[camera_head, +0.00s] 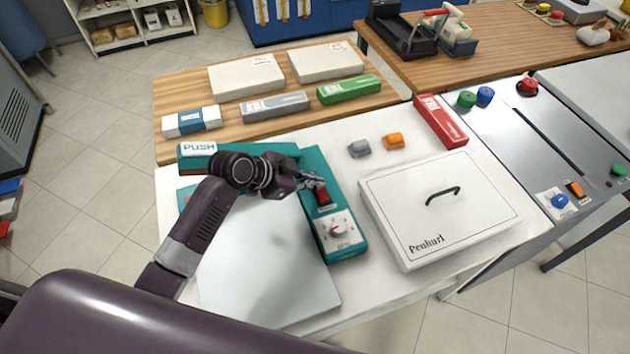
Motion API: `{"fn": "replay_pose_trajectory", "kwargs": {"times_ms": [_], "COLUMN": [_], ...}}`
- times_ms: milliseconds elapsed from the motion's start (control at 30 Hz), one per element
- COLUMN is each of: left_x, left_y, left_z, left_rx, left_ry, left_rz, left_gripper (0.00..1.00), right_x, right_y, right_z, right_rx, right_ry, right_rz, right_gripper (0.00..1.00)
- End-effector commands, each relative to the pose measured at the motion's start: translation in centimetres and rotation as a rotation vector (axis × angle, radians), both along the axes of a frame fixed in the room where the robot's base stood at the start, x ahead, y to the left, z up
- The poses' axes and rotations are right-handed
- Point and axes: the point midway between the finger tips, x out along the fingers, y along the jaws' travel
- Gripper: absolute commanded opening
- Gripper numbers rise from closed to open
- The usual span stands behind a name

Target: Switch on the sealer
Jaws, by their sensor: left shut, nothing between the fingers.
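The sealer is a teal machine (349,243) on the white table, with an arm marked PUSH (198,150) along its back. On its right side are a red switch (323,196) and a panel with a round dial (336,229). My left gripper (318,183) is shut and empty, its fingertips right at the upper end of the red switch. Whether they touch it, and which way the switch is set, I cannot tell. My left arm crosses over the sealer's flat grey plate (270,270) and hides part of it. My right gripper is not in view.
A white lidded box (400,220) with a black handle stands right of the sealer. Grey (359,148) and orange (394,141) small items lie behind it, near a red box (440,121). More boxes lie on the wooden board (290,124) behind. A grey console (530,140) is at right.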

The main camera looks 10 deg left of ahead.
Motion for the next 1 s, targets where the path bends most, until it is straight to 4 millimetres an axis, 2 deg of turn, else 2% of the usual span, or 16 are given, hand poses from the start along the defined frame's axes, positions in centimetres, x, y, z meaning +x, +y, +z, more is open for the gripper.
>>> {"fn": "replay_pose_trajectory", "kwargs": {"times_ms": [267, 1000], "left_x": [0.5, -0.9], "left_y": [0.4, -0.6], "left_z": [-1.1, -0.1], "left_rx": [-0.054, -0.053], "left_ry": [0.085, 0.079], "left_rz": [0.001, 0.000], "left_gripper": [0.00, 0.00], "right_x": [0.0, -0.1], "right_y": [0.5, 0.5], "right_z": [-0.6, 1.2], "right_rx": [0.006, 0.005], "right_ry": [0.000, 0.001], "right_rz": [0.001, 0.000], "right_gripper": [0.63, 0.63]}}
